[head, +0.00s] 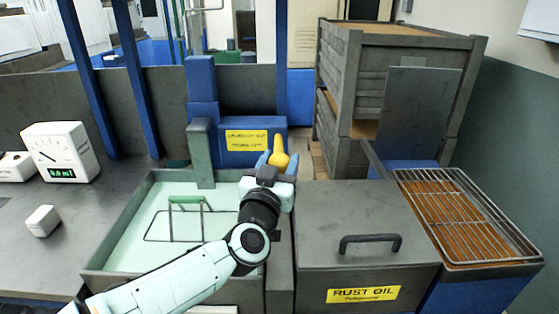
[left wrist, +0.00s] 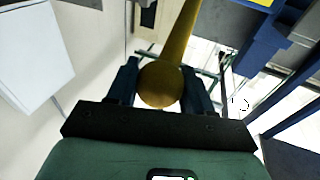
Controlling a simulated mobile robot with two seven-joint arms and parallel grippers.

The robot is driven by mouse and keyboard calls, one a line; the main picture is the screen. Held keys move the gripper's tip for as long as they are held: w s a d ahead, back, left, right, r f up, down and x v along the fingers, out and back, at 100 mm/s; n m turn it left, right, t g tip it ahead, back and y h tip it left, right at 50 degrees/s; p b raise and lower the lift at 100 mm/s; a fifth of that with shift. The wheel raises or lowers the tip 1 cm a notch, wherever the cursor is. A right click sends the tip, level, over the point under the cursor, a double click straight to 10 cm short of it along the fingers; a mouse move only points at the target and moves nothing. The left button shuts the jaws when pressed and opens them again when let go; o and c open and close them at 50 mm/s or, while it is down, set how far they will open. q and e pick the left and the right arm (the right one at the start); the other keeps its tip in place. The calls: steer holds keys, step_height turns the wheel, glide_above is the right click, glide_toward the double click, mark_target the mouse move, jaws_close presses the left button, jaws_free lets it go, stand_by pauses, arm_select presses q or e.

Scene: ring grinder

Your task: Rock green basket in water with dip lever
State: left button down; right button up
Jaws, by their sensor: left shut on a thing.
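The dip lever's yellow knob (head: 279,144) stands at the right front of the blue lever box. My left gripper (head: 277,163) is shut on the knob, with a blue finger on each side. In the left wrist view the yellow lever (left wrist: 160,84) sits with its round end between the fingers. The basket's green handle (head: 186,199) shows in the tank of pale water (head: 145,231), with the thin wire rim near the water surface. The basket's lower part is hard to make out. My right gripper is not in view.
Right of the tank is a grey rust oil box (head: 365,268) with a black lid handle (head: 370,243). A wire rack (head: 462,210) lies further right. Grey crates (head: 392,90) stand behind. A white dial gauge (head: 58,152) and a small white block (head: 43,221) sit on the left bench.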

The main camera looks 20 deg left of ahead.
arm_select(q)
steer(key=shift+c, duration=2.4)
jaws_free()
steer(key=shift+w+f, duration=0.15)
steer(key=s+f+p, duration=0.1)
steer(key=s, duration=1.2)
steer(key=shift+s+f, duration=0.2)
steer(key=shift+f, duration=0.05)
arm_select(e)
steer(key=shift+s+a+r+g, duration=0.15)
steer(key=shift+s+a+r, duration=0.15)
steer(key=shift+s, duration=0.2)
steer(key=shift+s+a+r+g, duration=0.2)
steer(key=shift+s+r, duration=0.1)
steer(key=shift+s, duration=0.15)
